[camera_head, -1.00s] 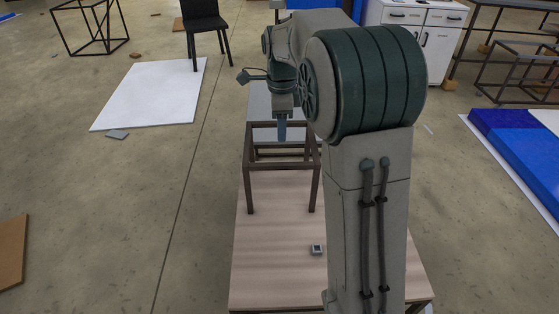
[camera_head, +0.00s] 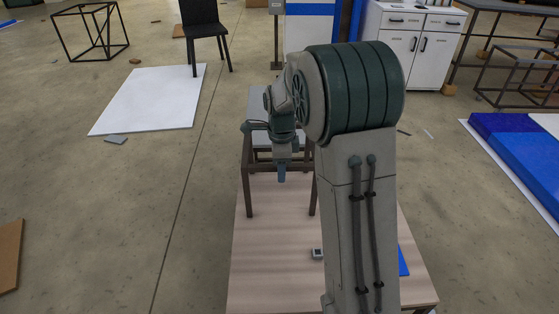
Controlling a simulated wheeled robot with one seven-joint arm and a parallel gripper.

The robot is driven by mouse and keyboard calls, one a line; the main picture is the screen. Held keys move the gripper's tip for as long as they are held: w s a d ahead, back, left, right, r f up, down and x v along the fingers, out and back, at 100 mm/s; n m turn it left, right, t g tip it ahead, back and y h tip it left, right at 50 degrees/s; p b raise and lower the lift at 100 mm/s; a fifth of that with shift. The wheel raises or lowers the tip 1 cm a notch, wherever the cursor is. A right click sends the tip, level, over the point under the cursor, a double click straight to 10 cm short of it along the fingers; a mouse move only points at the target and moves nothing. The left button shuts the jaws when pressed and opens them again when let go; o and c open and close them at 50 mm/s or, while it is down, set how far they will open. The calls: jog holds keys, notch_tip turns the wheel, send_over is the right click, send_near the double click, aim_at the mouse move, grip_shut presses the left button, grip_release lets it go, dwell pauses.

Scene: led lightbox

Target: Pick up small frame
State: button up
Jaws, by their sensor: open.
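A small brown frame (camera_head: 248,190) with thin legs stands upright on the wooden table, toward its far end. A grey panel lies on or behind its top; my arm hides much of it. My gripper (camera_head: 281,174) points down in front of the frame's near side, between its front legs as seen from here. It is small in this view, and nothing shows in it. I cannot tell whether it touches the frame. The jaws are open.
The wooden table (camera_head: 262,270) has bare room at its near left. A small grey box (camera_head: 317,253) lies there beside my arm. A blue item (camera_head: 403,262) shows right of my arm. A black chair (camera_head: 205,28) and a white board (camera_head: 150,98) are on the floor.

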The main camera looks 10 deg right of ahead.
grip_shut()
jog(key=shift+w+r, duration=0.1)
dwell(1.3)
